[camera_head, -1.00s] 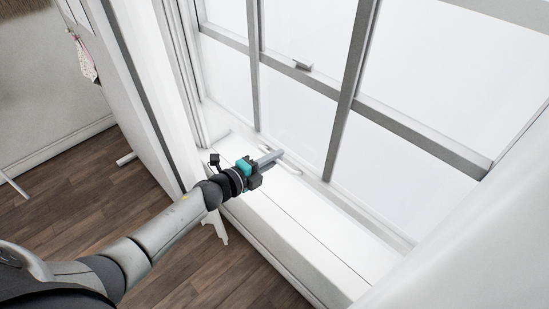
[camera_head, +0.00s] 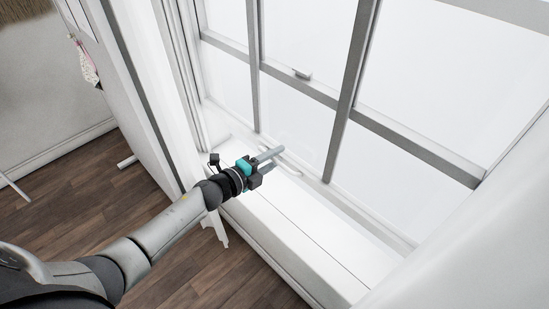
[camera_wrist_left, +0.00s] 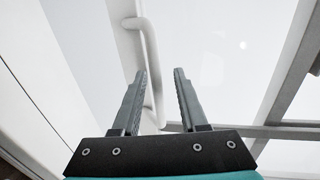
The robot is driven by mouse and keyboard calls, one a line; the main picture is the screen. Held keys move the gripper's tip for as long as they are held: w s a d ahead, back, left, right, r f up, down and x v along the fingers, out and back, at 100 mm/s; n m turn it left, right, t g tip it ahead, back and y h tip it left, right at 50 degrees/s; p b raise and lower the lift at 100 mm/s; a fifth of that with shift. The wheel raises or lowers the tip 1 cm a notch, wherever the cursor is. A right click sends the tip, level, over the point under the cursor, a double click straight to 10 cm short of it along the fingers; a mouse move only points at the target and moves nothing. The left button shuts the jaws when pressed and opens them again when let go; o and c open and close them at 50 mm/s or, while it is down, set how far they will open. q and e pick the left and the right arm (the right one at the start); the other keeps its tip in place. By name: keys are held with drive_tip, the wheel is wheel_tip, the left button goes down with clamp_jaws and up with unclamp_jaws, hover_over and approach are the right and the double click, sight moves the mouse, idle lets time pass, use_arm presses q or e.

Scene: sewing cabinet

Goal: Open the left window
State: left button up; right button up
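The window (camera_head: 300,120) has a grey frame with bright panes, and its horizontal rail carries a small latch (camera_head: 302,74). A pale curved handle (camera_wrist_left: 152,55) stands at the window's lower edge. In the head view my left gripper (camera_head: 277,158) is at this lower edge, just above the white sill. In the left wrist view my left gripper (camera_wrist_left: 161,75) is open, its two fingers apart. The handle bar runs into the gap between them, closer to the left finger; I cannot tell whether it touches. My right gripper is out of view.
A white sill (camera_head: 300,238) runs below the window. A white panel (camera_head: 135,95) and frame posts stand close to the left of my arm. A pale wall (camera_head: 480,250) rises at the lower right. The wooden floor (camera_head: 185,255) is open at the lower left.

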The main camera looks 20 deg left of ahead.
use_arm(q)
drive_tip(key=shift+s+f, duration=0.1)
drive_tip(key=shift+s+a, duration=0.2)
drive_tip(key=shift+s, duration=0.25)
drive_tip(key=p+v, duration=0.2)
drive_tip(key=v, duration=1.2)
drive_tip(key=shift+r, duration=0.25)
drive_tip(key=s+a+f+n+g+y, duration=0.1)
drive_tip(key=s+f+n+g+y, duration=0.2)
drive_tip(key=f, duration=0.4)
drive_tip(key=s+a+f+n+y, duration=0.1)
drive_tip(key=s+f+n, duration=0.35)
drive_tip(key=f, duration=0.35)
drive_tip(key=s+a+f+n+g+y, duration=0.1)
drive_tip(key=s+f+n+g+y, duration=0.15)
drive_tip(key=f+n, duration=0.35)
drive_tip(key=s+d+f+n+g, duration=0.3)
drive_tip(key=s+f, duration=0.4)
drive_tip(key=s, duration=0.5)
drive_tip(key=s+d+f+n+g, duration=0.4)
drive_tip(key=s+f, duration=0.4)
drive_tip(key=s, duration=0.4)
drive_tip(key=d+g, duration=0.1)
drive_tip(key=d, duration=0.1)
drive_tip(key=shift+d, duration=0.3)
drive_tip(key=shift+w, duration=0.1)
